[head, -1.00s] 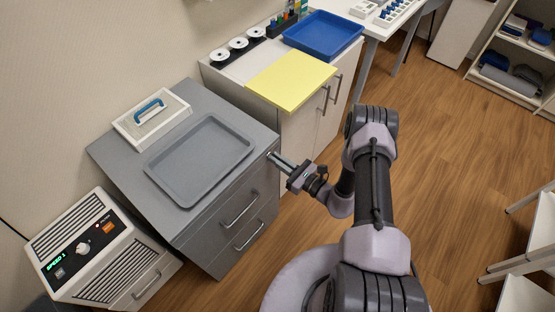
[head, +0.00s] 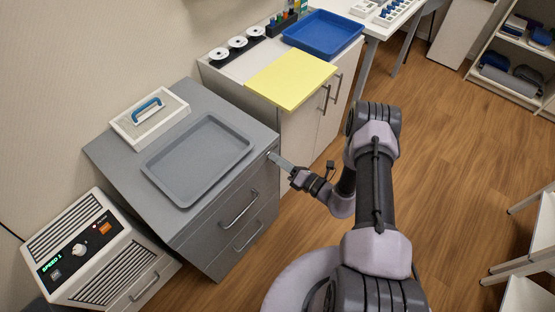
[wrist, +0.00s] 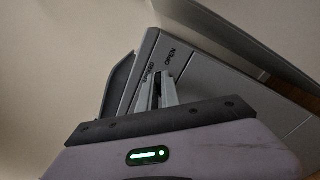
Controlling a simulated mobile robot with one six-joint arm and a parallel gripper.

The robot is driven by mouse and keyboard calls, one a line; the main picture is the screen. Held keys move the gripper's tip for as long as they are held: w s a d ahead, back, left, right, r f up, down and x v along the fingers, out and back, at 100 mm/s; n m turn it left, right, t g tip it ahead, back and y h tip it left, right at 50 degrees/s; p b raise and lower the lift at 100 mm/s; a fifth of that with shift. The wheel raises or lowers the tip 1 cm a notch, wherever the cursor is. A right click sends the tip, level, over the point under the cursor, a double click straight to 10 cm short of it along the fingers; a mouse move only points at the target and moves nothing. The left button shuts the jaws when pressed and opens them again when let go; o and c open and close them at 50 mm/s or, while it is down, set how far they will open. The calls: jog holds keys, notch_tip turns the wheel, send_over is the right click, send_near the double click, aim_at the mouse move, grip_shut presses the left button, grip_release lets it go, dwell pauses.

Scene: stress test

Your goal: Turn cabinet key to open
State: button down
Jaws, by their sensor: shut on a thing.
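The grey cabinet (head: 215,228) stands left of my arm, with two handled drawers on its front. My gripper (head: 272,155) reaches the upper right corner of that front, where the lock is. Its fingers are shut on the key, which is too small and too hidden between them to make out. The wrist view shows the fingers (wrist: 158,92) against the cabinet's front panel (wrist: 195,82). The printed marks OPEN (wrist: 170,54) and CLOSED (wrist: 149,73) show beside the fingertips. The front looks tilted in this view. Both drawers look shut.
A grey tray (head: 197,160) and a white box with a blue handle (head: 149,118) sit on the cabinet top. A white cupboard (head: 305,128) with a yellow board (head: 290,78) stands close to the right. A vented unit (head: 100,250) is at left.

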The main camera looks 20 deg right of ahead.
jog(key=m, duration=0.3)
jog(key=shift+f+m, duration=0.1)
jog(key=shift+m, duration=0.2)
jog(key=shift+m+b, duration=0.35)
jog(key=shift+m, duration=1.45)
jog(key=c, duration=1.6)
grip_release()
jog(key=shift+o, duration=0.2)
jog(key=p+v, duration=0.4)
jog(key=v, duration=1.3)
jog(key=shift+s, duration=0.2)
jog(key=shift+d, duration=0.1)
